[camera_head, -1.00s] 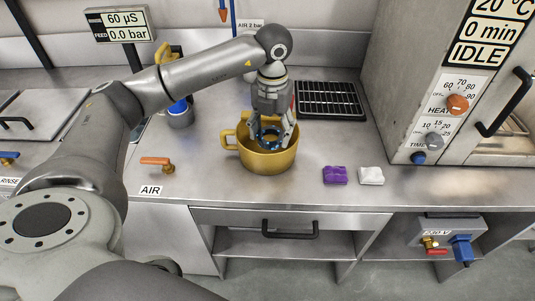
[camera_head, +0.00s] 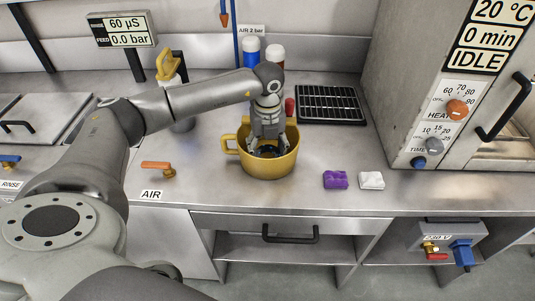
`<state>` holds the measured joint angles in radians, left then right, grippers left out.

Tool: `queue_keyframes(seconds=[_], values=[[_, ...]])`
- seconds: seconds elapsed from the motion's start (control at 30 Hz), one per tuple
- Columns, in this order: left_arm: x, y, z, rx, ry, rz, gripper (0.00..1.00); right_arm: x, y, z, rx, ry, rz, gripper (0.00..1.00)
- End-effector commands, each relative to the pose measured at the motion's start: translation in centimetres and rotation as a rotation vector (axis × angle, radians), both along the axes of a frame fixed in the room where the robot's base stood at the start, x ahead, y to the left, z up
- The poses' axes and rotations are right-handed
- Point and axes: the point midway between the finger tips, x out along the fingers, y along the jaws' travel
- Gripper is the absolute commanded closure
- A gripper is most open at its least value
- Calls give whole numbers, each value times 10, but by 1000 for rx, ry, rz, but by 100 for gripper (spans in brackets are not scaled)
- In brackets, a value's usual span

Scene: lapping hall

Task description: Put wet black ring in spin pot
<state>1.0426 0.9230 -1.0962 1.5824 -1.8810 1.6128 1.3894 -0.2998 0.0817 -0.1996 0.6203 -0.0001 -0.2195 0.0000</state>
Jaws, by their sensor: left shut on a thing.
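My left gripper (camera_head: 266,150) reaches down into the pot's mouth from above. It is shut on a dark ring (camera_head: 267,154), of which only a small part shows between the fingers inside the pot. The pot's near wall and the fingers hide the rest, and I cannot tell whether the ring touches the bottom. My right gripper is not in view.
A black rack (camera_head: 330,104) lies behind the pot to the right. Bottles (camera_head: 251,54) stand behind my arm. An orange AIR valve (camera_head: 157,167) is at left, an oven (camera_head: 420,90) at right.

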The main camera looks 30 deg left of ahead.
Motion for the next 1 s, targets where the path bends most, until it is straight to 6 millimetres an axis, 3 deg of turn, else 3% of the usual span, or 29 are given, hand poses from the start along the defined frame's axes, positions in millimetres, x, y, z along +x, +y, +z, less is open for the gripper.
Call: queue_keyframes(seconds=[0.13, 0.5, 0.53, 0.6, 1.0], values=[[-1, 0, -21, -1, 2, -1, 65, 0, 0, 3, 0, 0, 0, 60], [0, 0, -28, -1, 1, -2, 65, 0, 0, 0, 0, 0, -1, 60], [0, 0, -28, 0, 1, -2, 37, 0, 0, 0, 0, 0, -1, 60], [0, 0, -27, 0, 1, -2, 30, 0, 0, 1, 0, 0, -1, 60], [0, 0, -20, -1, -1, -2, 30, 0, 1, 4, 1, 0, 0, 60]])
